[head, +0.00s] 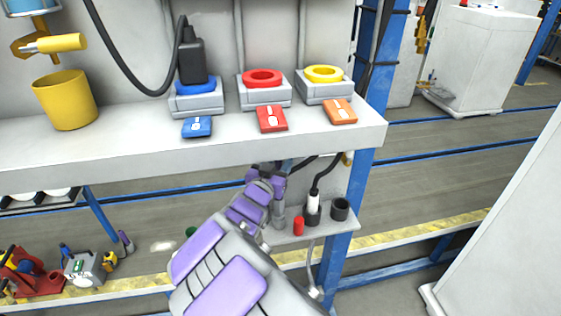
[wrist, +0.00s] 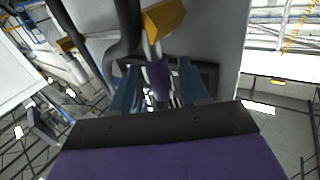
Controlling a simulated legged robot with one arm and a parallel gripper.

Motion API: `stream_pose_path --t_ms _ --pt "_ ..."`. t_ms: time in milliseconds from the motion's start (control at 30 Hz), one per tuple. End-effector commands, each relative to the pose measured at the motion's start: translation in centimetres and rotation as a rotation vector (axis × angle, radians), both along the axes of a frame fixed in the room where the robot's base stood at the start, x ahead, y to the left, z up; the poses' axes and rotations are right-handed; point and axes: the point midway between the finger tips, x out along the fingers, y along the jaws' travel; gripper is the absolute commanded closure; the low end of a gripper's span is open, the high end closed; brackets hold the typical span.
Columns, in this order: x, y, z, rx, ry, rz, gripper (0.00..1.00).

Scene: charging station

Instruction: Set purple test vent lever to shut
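In the wrist view, a short purple lever grip (wrist: 158,80) on a pale metal stem hangs below a yellow-orange block (wrist: 164,18). My gripper (wrist: 160,82) has its two blue fingers apart, one on each side of the purple grip. A narrow gap seems to show between the grip and the fingers, so I do not see them clamped on it. In the head view, my arm reaches under the front edge of the bench, and its end (head: 266,180) is small and dark there. The lever cannot be made out in that view.
Above my arm is the white bench (head: 120,155) with red (head: 263,78), yellow (head: 324,74) and blue round fittings and a yellow cup (head: 66,100). A small shelf (head: 335,225) with a red cylinder and dark holders lies right of my arm, beside a blue post (head: 366,180).

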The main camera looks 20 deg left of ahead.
Motion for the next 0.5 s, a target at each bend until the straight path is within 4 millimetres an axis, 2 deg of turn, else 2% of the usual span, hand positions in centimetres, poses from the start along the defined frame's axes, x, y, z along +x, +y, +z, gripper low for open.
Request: stream_pose_path --t_ms 67,433,500 --pt "0.04 -0.01 -0.02 0.0 0.0 0.0 0.62" --pt "0.08 -0.26 0.15 0.002 -0.001 0.002 0.97" --pt "0.05 -0.22 0.15 0.002 -0.002 0.001 1.0"
